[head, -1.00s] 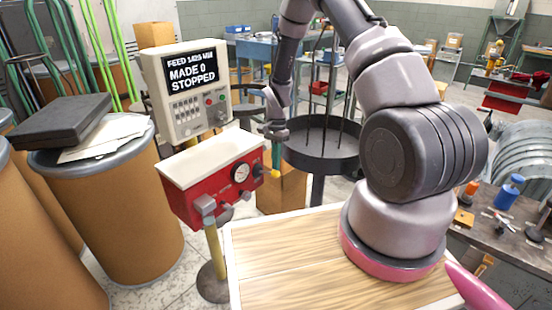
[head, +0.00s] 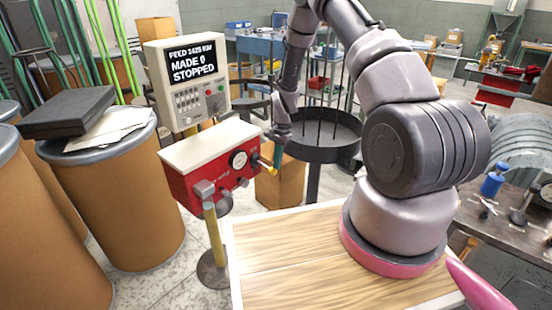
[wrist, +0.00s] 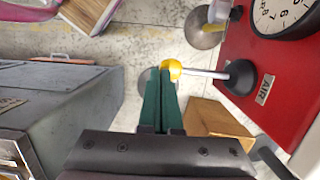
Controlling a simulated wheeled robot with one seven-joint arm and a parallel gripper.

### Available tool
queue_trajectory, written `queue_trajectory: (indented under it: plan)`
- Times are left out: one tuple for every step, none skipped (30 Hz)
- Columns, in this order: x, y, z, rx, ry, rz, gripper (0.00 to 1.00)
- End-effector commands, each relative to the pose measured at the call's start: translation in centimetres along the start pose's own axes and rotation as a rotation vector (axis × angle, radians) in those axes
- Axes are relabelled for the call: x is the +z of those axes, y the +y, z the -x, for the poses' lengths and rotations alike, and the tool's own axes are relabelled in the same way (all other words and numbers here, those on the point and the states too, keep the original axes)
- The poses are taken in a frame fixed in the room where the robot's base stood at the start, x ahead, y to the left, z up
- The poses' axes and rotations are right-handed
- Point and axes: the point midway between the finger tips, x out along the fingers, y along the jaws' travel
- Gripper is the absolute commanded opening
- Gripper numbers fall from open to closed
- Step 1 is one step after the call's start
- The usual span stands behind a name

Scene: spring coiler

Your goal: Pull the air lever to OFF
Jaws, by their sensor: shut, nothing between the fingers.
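The air lever is a metal rod with a yellow knob (wrist: 172,68) and a black base (wrist: 238,78), on the front of a red box (wrist: 262,50) with an AIR label (wrist: 265,89) beside the base. In the head view the yellow knob (head: 271,170) sticks out at the right end of the red box (head: 195,187). My gripper (wrist: 160,76) is shut and empty, its green fingers together. Its tips are right at the left side of the knob in the wrist view; I cannot tell if they touch. In the head view my gripper (head: 277,162) hangs beside the knob.
A control panel (head: 188,85) behind the box reads MADE 0, STOPPED. Brown drums (head: 120,205) stand on the left. A grey cabinet (wrist: 60,110) is left in the wrist view.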

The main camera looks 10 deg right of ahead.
Motion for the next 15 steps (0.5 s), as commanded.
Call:
queue_trajectory:
  plan:
    - [-0.1, 0.2, -0.5, 0.003, -0.002, -0.001, 0.00]
    - [-0.1, 0.3, -0.8, 0.003, -0.002, -0.001, 0.00]
    - [-0.2, 0.3, -1.1, 0.003, -0.001, 0.000, 0.00]
    - [-0.2, 0.4, -1.3, 0.002, 0.000, 0.000, 0.00]
    - [-0.3, 0.4, -1.5, 0.002, 0.000, -0.001, 0.00]
    - [-0.3, 0.4, -1.8, 0.002, -0.001, -0.001, 0.00]
    - [-0.3, 0.5, -2.0, 0.002, -0.001, -0.001, 0.00]
    - [-0.3, 0.5, -2.2, 0.002, -0.001, 0.000, 0.00]
    - [-0.4, 0.5, -2.4, 0.002, -0.001, 0.000, 0.00]
    - [-0.4, 0.5, -2.5, 0.002, -0.001, 0.001, 0.00]
    - [-0.4, 0.5, -2.6, 0.002, -0.001, 0.001, 0.00]
    - [-0.5, 0.5, -2.8, 0.002, -0.001, 0.000, 0.00]
    - [-0.5, 0.5, -2.9, 0.001, -0.001, 0.000, 0.00]
    - [-0.5, 0.5, -3.0, 0.001, -0.001, 0.000, 0.00]
    - [-0.6, 0.5, -3.1, 0.001, -0.001, 0.000, 0.00]
